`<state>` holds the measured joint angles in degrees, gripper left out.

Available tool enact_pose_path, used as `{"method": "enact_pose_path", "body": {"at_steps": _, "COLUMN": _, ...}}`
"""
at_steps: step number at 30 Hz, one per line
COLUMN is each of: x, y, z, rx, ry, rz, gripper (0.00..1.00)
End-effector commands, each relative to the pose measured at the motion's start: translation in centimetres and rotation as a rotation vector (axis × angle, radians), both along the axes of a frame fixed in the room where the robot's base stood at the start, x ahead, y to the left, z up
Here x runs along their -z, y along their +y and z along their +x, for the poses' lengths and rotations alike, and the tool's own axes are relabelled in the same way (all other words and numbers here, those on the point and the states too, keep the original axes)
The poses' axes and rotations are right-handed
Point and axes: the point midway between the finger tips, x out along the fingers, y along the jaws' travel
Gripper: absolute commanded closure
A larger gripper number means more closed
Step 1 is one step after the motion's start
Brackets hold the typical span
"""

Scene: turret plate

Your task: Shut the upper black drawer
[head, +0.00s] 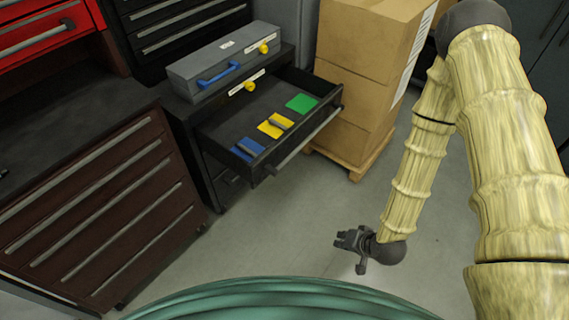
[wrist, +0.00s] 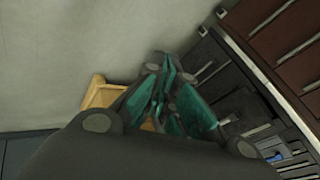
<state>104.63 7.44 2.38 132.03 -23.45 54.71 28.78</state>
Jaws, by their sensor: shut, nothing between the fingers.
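The upper black drawer (head: 222,141) is pulled out of a black cabinet (head: 183,125) in the head view. Its front, with a long grey handle (head: 308,138), faces right and toward me. Inside lie a blue patch (head: 247,149), a yellow patch (head: 275,126) and a green patch (head: 301,104), with small dark items on the blue and yellow ones. My gripper (head: 350,252) is over the floor to the lower right of the drawer, apart from it. In the wrist view my gripper's fingers (wrist: 160,105) are shut and empty.
A grey toolbox (head: 222,65) with a blue handle stands on the cabinet. Cardboard boxes (head: 365,70) on a wooden pallet (head: 358,160) stand right of the drawer. A dark red drawer unit (head: 95,205) is at left. Bare floor (head: 290,220) lies between gripper and drawer.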

Motion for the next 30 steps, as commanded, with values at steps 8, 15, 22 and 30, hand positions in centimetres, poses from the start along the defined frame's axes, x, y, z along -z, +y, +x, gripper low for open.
{"method": "enact_pose_path", "body": {"at_steps": 8, "x": -0.1, "y": 4.7, "z": 11.8, "rx": 0.101, "ry": -0.215, "rz": 0.433, "gripper": 1.00}}
{"method": "enact_pose_path", "body": {"at_steps": 15, "x": -3.7, "y": 7.3, "z": 17.9, "rx": 0.090, "ry": -0.284, "rz": 0.813, "gripper": 1.00}}
{"method": "enact_pose_path", "body": {"at_steps": 22, "x": -6.5, "y": 8.1, "z": 20.0, "rx": 0.046, "ry": -0.276, "rz": 1.024, "gripper": 1.00}}
{"method": "enact_pose_path", "body": {"at_steps": 30, "x": -7.4, "y": 9.2, "z": 20.9, "rx": 0.032, "ry": -0.267, "rz": 1.065, "gripper": 1.00}}
